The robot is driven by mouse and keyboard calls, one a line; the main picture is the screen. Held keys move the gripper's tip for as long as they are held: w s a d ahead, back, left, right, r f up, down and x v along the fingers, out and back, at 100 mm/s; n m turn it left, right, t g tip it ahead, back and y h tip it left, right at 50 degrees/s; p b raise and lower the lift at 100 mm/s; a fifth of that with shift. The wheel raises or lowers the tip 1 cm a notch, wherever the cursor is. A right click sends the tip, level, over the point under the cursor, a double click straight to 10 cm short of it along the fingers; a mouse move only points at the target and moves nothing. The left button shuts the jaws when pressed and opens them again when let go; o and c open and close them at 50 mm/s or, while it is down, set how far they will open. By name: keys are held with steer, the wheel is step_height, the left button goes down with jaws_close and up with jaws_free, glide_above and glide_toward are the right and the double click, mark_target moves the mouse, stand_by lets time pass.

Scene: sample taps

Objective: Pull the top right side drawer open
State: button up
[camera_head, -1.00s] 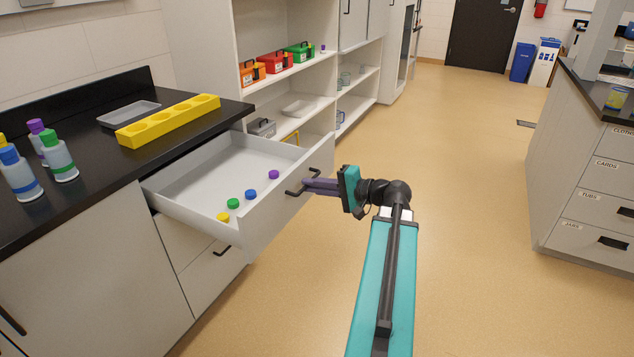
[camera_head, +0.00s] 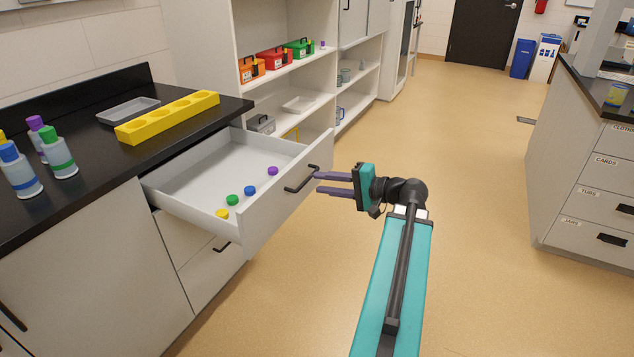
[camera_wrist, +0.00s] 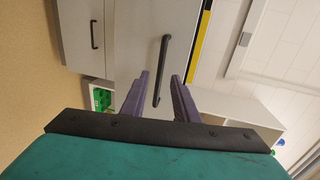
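The top drawer (camera_head: 268,207) stands pulled out of the black-topped counter on the left, with several coloured caps, such as a purple cap (camera_head: 272,170), lying inside. Its dark bar handle (camera_head: 301,180) is on the drawer front, and the handle also shows in the wrist view (camera_wrist: 161,70). My gripper (camera_head: 317,182) is just right of the handle in the head view. Its two purple fingers are apart and empty. In the wrist view the fingertips (camera_wrist: 160,78) have a gap between them, with the lower end of the handle seen in that gap.
A closed lower drawer (camera_head: 208,262) is below. On the counter are a yellow rack (camera_head: 168,118), a grey tray (camera_head: 128,110) and several bottles (camera_head: 58,155). Shelves (camera_head: 300,85) stand behind. A labelled drawer cabinet (camera_head: 585,180) is at right. The floor between is clear.

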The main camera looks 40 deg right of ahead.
steer(key=v, duration=0.9)
steer(key=shift+s+d, duration=0.1)
stand_by(0.4)
steer(key=w+a+f+n+g+y+p, duration=0.1)
steer(key=w+a+f+g, duration=0.1)
steer(key=w+a+f, duration=0.35)
steer(key=w+a+f+g+y+p, duration=0.1)
steer(key=w+a+f+g+p, duration=0.1)
steer(key=a+f, duration=0.5)
steer(key=w+a+f+n+g+p, duration=0.1)
steer(key=a+f+n+g+p, duration=0.15)
steer(key=a+f+g, duration=0.75)
steer(key=s+a+f+n+g+h+p, duration=0.15)
steer(key=s+a+f, duration=0.25)
steer(key=a+f, duration=0.45)
steer(key=s+a+f+n+g+p, duration=0.1)
steer(key=s+a+f+n, duration=0.3)
steer(key=a+f, duration=0.45)
steer(key=s+a+f+n+g+h+p, duration=0.1)
steer(key=s+a+f+n+g+h, duration=0.1)
steer(key=s, duration=0.4)
steer(key=s+a+f+n+g+h+p, duration=0.1)
steer(key=s+a+f+n+h, duration=0.1)
steer(key=s+f, duration=0.3)
steer(key=shift+s+a+n+g+h+p, duration=0.35)
steer(key=shift+s+n+h, duration=0.35)
steer(key=shift+s, duration=0.55)
